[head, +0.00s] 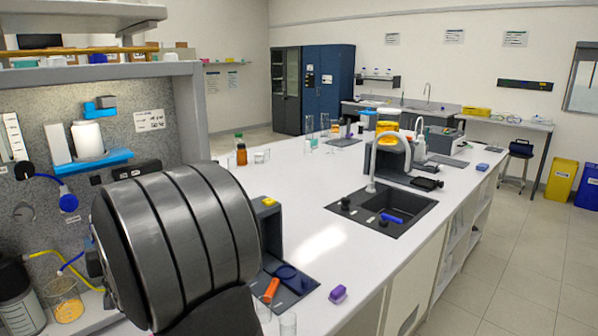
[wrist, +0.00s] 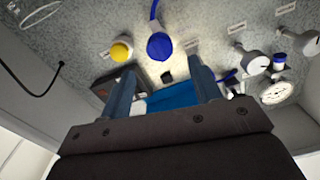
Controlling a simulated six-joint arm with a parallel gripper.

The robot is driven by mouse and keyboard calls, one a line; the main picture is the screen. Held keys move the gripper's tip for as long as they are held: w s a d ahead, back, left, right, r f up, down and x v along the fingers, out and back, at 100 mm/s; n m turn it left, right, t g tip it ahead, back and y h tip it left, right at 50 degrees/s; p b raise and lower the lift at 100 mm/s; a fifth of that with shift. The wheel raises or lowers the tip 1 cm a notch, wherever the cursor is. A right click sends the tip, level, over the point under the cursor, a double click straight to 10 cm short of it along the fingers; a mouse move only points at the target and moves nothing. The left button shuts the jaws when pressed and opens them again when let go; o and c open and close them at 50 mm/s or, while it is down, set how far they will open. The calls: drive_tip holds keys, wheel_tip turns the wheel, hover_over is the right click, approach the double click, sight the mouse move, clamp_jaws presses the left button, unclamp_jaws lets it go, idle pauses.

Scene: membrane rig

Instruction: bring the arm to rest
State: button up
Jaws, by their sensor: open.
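My gripper (wrist: 163,65) shows in the wrist view with its two fingers spread apart. It faces a speckled grey panel (wrist: 95,28). A blue and white piece (wrist: 172,100) shows beyond and between the fingers; I see no finger closed on it. In the head view a big dark grey banded part of my own arm fills the lower left, and my gripper does not show there.
In the wrist view the panel bears a blue round knob (wrist: 160,46), a yellow knob (wrist: 122,50), a dark box (wrist: 118,82) and a gauge (wrist: 277,92). In the head view, a blue shelf (head: 92,162) juts from the panel. The white bench (head: 300,215) has open room.

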drive_tip(key=v, duration=0.6)
drive_tip(key=x, duration=1.7)
drive_tip(key=n, duration=0.4)
drive_tip(key=shift+s, duration=0.1)
drive_tip(key=s+d+m, duration=0.1)
drive_tip(key=s+d, duration=1.1)
drive_tip(key=shift+d+m, duration=0.25)
drive_tip(key=shift+m, duration=0.15)
drive_tip(key=shift+s, duration=0.15)
